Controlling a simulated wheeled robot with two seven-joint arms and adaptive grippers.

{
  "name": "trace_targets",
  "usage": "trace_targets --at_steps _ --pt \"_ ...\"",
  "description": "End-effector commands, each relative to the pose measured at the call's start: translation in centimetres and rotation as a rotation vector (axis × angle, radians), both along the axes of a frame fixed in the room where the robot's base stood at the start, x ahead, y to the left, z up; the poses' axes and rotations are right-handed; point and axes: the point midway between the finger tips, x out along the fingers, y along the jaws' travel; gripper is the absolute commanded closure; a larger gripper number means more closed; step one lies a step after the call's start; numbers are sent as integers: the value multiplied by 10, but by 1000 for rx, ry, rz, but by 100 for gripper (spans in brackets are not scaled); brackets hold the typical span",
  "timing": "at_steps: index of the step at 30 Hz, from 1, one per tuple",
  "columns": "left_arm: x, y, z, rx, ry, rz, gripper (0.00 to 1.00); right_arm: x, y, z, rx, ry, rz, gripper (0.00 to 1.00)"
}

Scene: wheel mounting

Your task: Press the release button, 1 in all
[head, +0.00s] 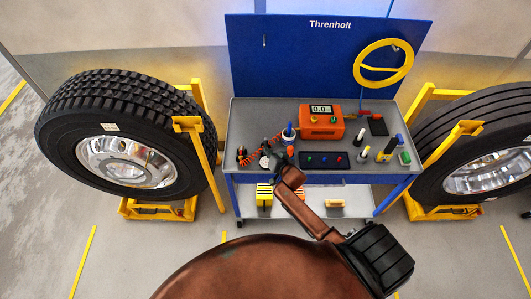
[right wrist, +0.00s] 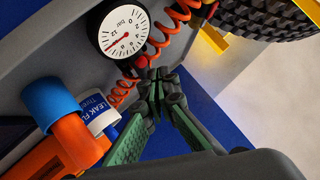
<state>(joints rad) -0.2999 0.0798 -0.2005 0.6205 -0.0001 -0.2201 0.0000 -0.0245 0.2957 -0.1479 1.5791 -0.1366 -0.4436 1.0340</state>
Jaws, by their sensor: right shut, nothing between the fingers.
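A tyre pressure gauge (right wrist: 123,32) with a round white dial lies at the front left of the grey bench top; it also shows in the head view (head: 264,161). An orange coiled hose (right wrist: 181,22) runs beside it to a small red and dark fitting (right wrist: 131,68). My right gripper (right wrist: 156,76) is shut and empty, its green-padded fingers together, tips close to the fitting and just below the gauge. I cannot tell whether they touch. In the head view the right gripper (head: 280,163) is over the bench's front edge. No release button is clearly distinguishable. My left gripper is not in view.
An orange unit (head: 321,121) with a display, a dark panel (head: 323,160) with coloured buttons and several bottles stand on the bench (head: 232,140). Wheels stand left (head: 85,112) and right (head: 455,125) in yellow stands.

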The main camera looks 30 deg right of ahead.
Motion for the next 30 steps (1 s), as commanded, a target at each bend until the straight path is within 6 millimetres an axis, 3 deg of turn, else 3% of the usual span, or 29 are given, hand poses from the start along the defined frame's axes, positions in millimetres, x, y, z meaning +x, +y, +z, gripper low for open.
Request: trace_targets --at_steps 30 --pt "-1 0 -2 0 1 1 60 2 -2 -9 0 0 0 100"
